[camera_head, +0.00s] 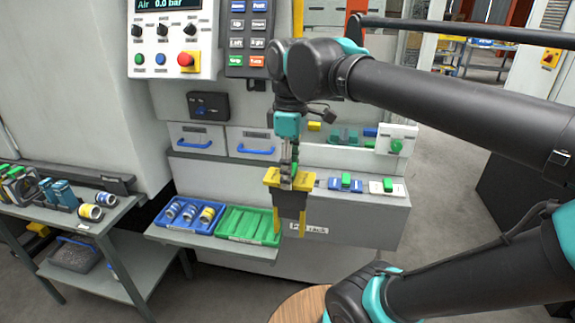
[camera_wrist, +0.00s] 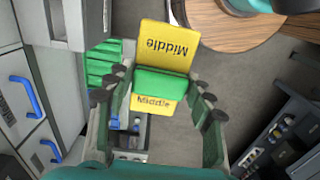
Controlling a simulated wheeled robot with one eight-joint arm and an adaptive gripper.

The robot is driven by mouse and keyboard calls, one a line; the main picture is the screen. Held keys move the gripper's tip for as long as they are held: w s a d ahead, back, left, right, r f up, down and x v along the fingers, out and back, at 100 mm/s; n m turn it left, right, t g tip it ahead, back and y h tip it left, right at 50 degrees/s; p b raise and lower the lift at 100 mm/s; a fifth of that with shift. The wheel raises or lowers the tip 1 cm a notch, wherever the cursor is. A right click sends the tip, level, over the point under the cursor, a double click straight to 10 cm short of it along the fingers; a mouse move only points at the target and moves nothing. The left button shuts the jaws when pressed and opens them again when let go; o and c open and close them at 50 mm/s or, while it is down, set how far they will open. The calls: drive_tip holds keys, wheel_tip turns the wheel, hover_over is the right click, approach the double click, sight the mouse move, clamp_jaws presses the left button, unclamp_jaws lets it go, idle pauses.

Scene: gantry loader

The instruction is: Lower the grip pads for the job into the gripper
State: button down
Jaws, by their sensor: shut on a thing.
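My gripper (camera_head: 289,168) points down in front of the grey machine and is shut on a set of yellow grip pads (camera_head: 271,178). In the wrist view my gripper (camera_wrist: 160,97) has a finger on each side of the pads' green block (camera_wrist: 160,84). The yellow pads (camera_wrist: 168,45) read "Middle" on both sides of that block. Directly below the pads in the head view is a dark block (camera_head: 291,206) with two yellow prongs pointing down, seemingly the machine's gripper. I cannot tell whether the pads touch it. It is hidden in the wrist view.
Blue pads (camera_head: 346,184) and white pads (camera_head: 388,187), both with green blocks, sit on the pad rack (camera_head: 365,212) to the right. A blue tray (camera_head: 168,222) with cylinders and a green tray (camera_head: 232,236) lie on a shelf to the left. A wooden round top (camera_head: 300,305) is near.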

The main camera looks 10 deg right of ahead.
drive_tip(key=shift+s+d+r, duration=0.1)
drive_tip(key=shift+s+d, duration=0.05)
drive_tip(key=shift+w+d, duration=0.15)
drive_tip(key=shift+w, duration=0.1)
drive_tip(key=w+d, duration=0.4)
drive_tip(key=w, duration=0.8)
drive_tip(key=w+d, duration=0.3)
drive_tip(key=w, duration=0.9)
drive_tip(key=shift+w+d, duration=0.15)
drive_tip(key=shift+d, duration=0.2)
drive_tip(key=shift+f, duration=0.55)
idle(1.0)
wheel_tip(320, 180, down, 8)
drive_tip(key=shift+r, duration=0.2)
idle(1.2)
drive_tip(key=shift+f, duration=0.2)
idle(0.5)
drive_tip(key=shift+f, duration=2.5)
